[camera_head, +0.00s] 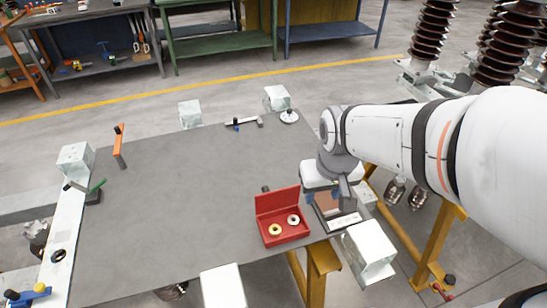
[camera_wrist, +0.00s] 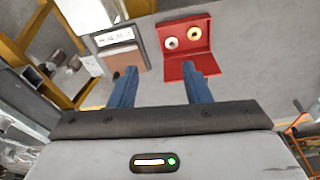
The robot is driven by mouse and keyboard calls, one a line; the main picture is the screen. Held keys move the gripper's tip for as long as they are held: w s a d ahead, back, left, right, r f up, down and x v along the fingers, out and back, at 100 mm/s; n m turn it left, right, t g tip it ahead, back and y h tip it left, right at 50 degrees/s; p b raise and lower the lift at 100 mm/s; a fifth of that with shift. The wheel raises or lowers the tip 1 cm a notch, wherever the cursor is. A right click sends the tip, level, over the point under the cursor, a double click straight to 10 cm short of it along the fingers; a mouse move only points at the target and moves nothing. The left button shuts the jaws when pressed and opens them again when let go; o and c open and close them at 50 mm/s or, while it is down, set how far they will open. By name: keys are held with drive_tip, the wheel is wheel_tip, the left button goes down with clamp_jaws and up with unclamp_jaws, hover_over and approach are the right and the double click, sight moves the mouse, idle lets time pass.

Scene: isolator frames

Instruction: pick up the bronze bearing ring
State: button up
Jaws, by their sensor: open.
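The bronze bearing ring (camera_head: 275,229) is the yellowish ring on the left inside an open red case (camera_head: 277,203) on the grey table. In the wrist view the ring (camera_wrist: 194,34) lies at the right of the case (camera_wrist: 186,66). A pale silver-white ring (camera_head: 293,219) lies beside it in the same case. My gripper (camera_head: 325,197) is to the right of the case and above the table edge in the head view. In the wrist view its two blue fingers (camera_wrist: 160,70) are wide apart, with nothing between them.
A brown and grey tray-like item with a white label (camera_head: 345,220) lies under my gripper, right of the case. Pale translucent blocks (camera_head: 370,250) stand at the table's edges. A white round part (camera_head: 289,116) is at the back. The middle of the table (camera_head: 190,190) is clear.

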drive_tip(key=w+a+f+n+g+p, duration=0.1)
drive_tip(key=w+a+f+n, duration=0.1)
drive_tip(key=w+a+f, duration=0.4)
drive_tip(key=n+g+p, duration=0.1)
drive_tip(key=n, duration=0.1)
approach(275, 229)
drive_tip(key=shift+a, duration=0.15)
drive_tip(key=shift+a+f+n, duration=0.15)
drive_tip(key=shift+f+n, duration=0.15)
drive_tip(key=shift+f, duration=0.4)
drive_tip(key=shift+w+d+f+p, duration=0.1)
drive_tip(key=shift+f+p, duration=0.35)
drive_tip(key=shift+f, duration=1.3)
drive_tip(key=shift+d+f+p, duration=0.1)
drive_tip(key=shift+f+p, duration=0.3)
drive_tip(key=shift+f, duration=1.4)
drive_tip(key=c, duration=0.8)
